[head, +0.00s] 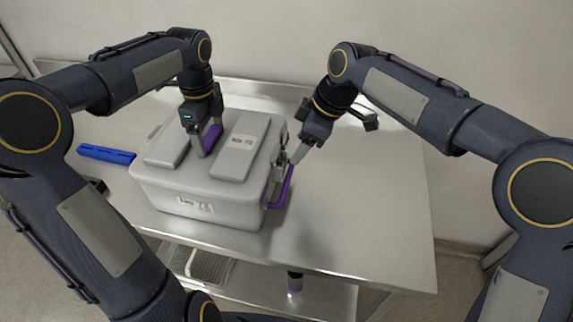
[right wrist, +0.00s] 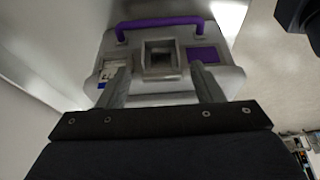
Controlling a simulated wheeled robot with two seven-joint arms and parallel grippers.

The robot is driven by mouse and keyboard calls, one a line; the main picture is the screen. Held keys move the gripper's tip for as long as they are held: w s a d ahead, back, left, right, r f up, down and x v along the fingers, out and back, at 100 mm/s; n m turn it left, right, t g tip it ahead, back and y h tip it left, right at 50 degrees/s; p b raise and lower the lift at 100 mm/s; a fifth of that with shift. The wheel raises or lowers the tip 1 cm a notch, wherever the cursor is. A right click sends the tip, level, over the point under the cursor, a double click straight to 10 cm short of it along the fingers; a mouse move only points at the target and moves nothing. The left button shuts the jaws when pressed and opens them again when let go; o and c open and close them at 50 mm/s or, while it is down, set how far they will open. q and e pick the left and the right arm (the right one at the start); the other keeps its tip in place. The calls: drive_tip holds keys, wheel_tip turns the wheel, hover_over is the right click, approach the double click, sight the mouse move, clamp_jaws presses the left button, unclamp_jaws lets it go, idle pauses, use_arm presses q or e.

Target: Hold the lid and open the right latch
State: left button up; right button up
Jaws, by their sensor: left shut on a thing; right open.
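A light grey box (head: 195,205) with a grey lid (head: 258,130) stands on the metal table, the lid lying flat on it. My left gripper (head: 207,142) points down at the top of the lid and is shut on its purple handle (head: 213,136). My right gripper (head: 288,162) is open at the box's right side. In the right wrist view its two fingers (right wrist: 162,84) stand apart on either side of the square grey right latch (right wrist: 160,56). I cannot tell whether they touch it. A purple side handle (head: 287,188) is beside the latch; it also shows in the right wrist view (right wrist: 165,24).
A blue bar-shaped object (head: 105,154) lies on the table left of the box. The metal table (head: 370,215) is clear to the right. A lower shelf (head: 285,295) with a wire basket (head: 208,268) is below. A wall stands behind.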

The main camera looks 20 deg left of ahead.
sight(283, 172)
drive_tip(key=x, duration=0.9)
drive_tip(key=shift+f, duration=0.2)
drive_tip(key=shift+c, duration=0.4)
drive_tip(key=c, duration=1)
drive_tip(key=shift+c, duration=0.2)
drive_tip(key=shift+r+h, duration=0.1)
drive_tip(key=shift+h, duration=0.2)
drive_tip(key=shift+w+d+r+t+h, duration=0.15)
drive_tip(key=shift+d+r+h, duration=0.25)
drive_tip(key=shift+h, duration=1.25)
drive_tip(key=shift+s+d+r+t+h, duration=0.15)
drive_tip(key=shift+r+h, duration=0.4)
drive_tip(key=shift+h, duration=1.15)
drive_tip(key=shift+w+d+r+t+h, duration=0.1)
drive_tip(key=shift+d+r+t+h, duration=0.3)
drive_tip(key=shift+h, duration=1.25)
drive_tip(key=shift+a+r, duration=0.1)
drive_tip(key=o, duration=1.1)
